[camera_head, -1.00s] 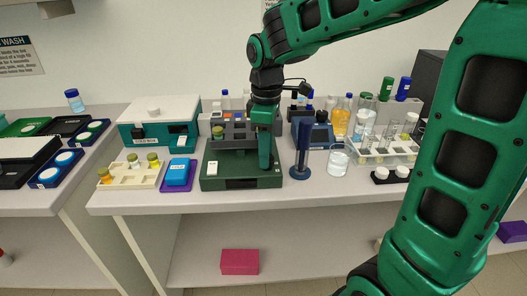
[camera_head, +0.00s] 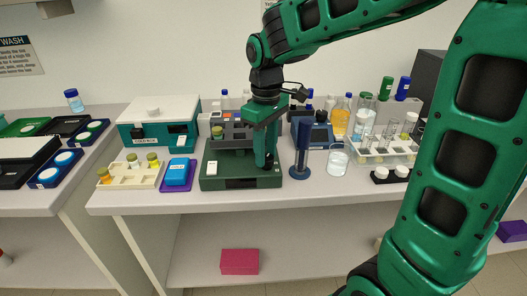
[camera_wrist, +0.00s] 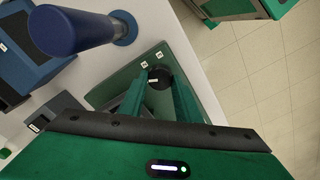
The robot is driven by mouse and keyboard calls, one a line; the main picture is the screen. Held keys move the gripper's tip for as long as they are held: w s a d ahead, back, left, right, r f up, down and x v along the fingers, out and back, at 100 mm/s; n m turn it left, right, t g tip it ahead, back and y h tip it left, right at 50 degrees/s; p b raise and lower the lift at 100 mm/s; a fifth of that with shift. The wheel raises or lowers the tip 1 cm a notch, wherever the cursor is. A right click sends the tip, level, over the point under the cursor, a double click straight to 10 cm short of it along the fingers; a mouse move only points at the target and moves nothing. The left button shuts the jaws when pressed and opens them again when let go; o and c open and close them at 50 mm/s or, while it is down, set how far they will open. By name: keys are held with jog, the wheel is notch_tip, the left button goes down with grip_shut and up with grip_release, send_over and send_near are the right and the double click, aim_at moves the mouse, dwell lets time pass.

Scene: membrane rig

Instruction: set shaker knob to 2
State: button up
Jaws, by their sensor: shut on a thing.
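The shaker (camera_head: 215,183) is a dark green box on the bench, with a grey rack on top. It also shows in the wrist view (camera_wrist: 205,92). Its knob (camera_wrist: 159,83) is round and black with a small white mark, and small white labels stand beside it on the green top. In the head view my gripper (camera_head: 265,166) is at the right part of the shaker's top and hides the knob.
A blue upright post on a round base (camera_head: 301,150) stands close to the right of the shaker. A blue box on a purple pad (camera_head: 178,172) lies to the left. A beaker (camera_head: 337,160) and a tube rack (camera_head: 385,153) stand farther right. A narrow bench strip in front is clear.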

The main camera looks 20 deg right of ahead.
jog(key=m, duration=0.6)
jog(key=shift+w+d+r, duration=0.1)
jog(key=shift+w+r, duration=0.05)
jog(key=shift+w, duration=0.05)
jog(key=shift+m, duration=0.4)
jog(key=o, duration=1.1)
jog(key=shift+c, duration=0.2)
jog(key=shift+s, duration=0.1)
notch_tip(320, 180, up, 11)
jog(key=shift+f, duration=0.2)
